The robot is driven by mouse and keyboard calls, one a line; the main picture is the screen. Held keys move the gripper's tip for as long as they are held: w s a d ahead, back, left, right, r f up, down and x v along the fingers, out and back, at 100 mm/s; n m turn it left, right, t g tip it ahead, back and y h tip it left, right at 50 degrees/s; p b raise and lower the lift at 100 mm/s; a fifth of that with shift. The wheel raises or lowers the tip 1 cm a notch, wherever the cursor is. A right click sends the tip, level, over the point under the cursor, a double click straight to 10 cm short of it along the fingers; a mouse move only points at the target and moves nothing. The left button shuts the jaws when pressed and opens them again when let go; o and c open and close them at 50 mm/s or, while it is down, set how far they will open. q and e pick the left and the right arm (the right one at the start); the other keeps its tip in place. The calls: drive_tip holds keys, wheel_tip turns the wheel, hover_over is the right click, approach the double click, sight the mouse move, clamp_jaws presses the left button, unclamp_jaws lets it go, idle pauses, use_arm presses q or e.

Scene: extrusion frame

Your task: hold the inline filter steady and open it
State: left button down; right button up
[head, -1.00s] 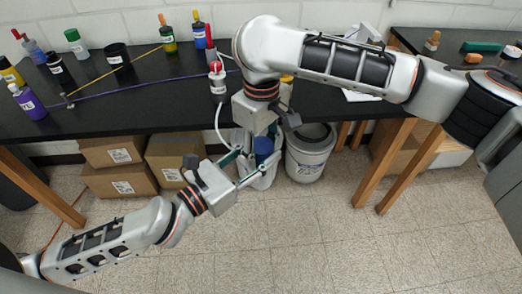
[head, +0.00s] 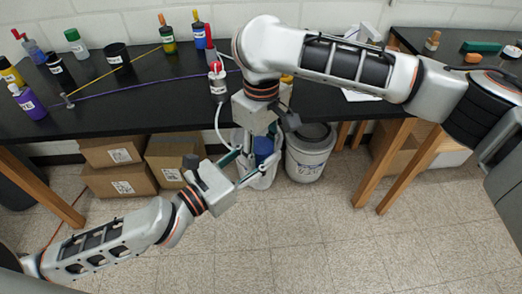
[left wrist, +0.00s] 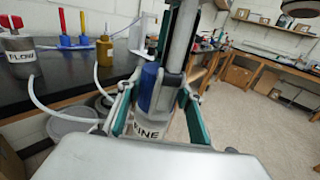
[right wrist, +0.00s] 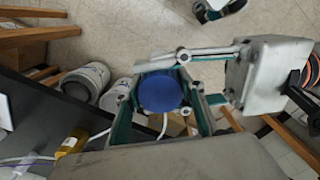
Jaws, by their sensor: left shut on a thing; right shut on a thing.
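The inline filter (left wrist: 150,82) has a blue upper part and a pale body lettered "INE" in the left wrist view. Its blue part also shows between the arms in the head view (head: 263,147) and as a round blue top in the right wrist view (right wrist: 160,93). My left gripper (head: 250,168) comes in from the lower left and is shut on the filter's body. My right gripper (head: 264,143) reaches down from above and is shut on the blue part. The fingers partly hide the filter in the head view.
A white hose (head: 218,122) runs from the red-topped flow bottle (head: 217,85) on the black bench (head: 180,90) towards the filter. The floor in front is clear.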

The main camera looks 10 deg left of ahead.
sight(261, 144)
drive_tip(key=shift+w+d, duration=0.1)
drive_tip(key=o, duration=1.2)
drive_tip(key=shift+r, duration=2.3)
